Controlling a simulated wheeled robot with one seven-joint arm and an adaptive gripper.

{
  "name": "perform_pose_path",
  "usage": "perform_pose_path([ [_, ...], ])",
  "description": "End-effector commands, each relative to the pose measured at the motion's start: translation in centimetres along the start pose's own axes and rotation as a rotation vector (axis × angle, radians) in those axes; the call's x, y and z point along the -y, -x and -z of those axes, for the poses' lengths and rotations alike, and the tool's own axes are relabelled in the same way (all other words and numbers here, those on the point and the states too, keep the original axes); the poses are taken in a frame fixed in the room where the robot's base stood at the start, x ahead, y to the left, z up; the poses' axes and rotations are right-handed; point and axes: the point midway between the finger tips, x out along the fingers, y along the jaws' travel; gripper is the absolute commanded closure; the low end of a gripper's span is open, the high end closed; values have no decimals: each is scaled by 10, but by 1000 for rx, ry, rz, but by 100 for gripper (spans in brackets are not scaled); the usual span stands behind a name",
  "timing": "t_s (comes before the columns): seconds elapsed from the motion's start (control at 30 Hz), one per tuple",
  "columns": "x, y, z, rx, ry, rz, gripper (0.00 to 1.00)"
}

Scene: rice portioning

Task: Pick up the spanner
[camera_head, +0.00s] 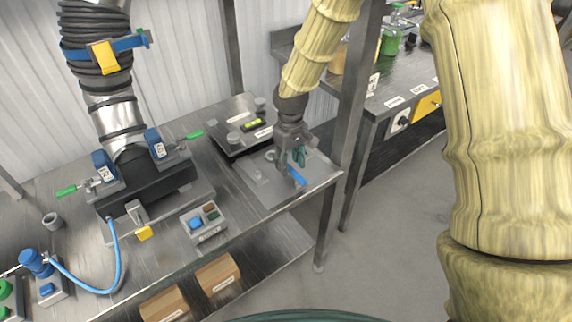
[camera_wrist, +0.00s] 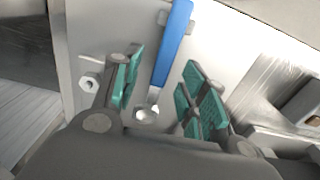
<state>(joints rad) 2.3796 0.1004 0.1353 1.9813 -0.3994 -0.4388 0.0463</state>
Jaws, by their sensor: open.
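The spanner has a blue handle (camera_head: 297,177) and a silver metal end. It lies on a light grey plate (camera_head: 262,185) at the right end of the metal bench. In the wrist view the spanner (camera_wrist: 174,45) runs from the top edge down between my fingers, its metal end closest to my palm. My gripper (camera_head: 297,157) is open above the plate. In the wrist view my gripper (camera_wrist: 165,88) has its teal finger pads on either side of the spanner, with gaps to both. I cannot tell the height between pads and spanner.
A dark tray (camera_head: 236,123) with a level and white knobs stands behind the plate. A control box (camera_head: 204,223) with coloured buttons sits to the left. A metal post (camera_head: 358,110) stands close on the right. A nut-like ring (camera_wrist: 89,83) lies left of my fingers.

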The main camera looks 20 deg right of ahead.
Motion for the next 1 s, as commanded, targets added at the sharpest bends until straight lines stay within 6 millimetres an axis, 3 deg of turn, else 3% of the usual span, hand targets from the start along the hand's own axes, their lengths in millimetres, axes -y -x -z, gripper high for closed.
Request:
perform_pose_path([
  [0.3,1,-27,-2,1,0,1,57],
  [0.6,1,-30,-2,0,0,0,57],
  [0.83,1,-29,-2,-1,0,0,97],
  [1.0,1,-29,-1,-1,0,0,100],
])
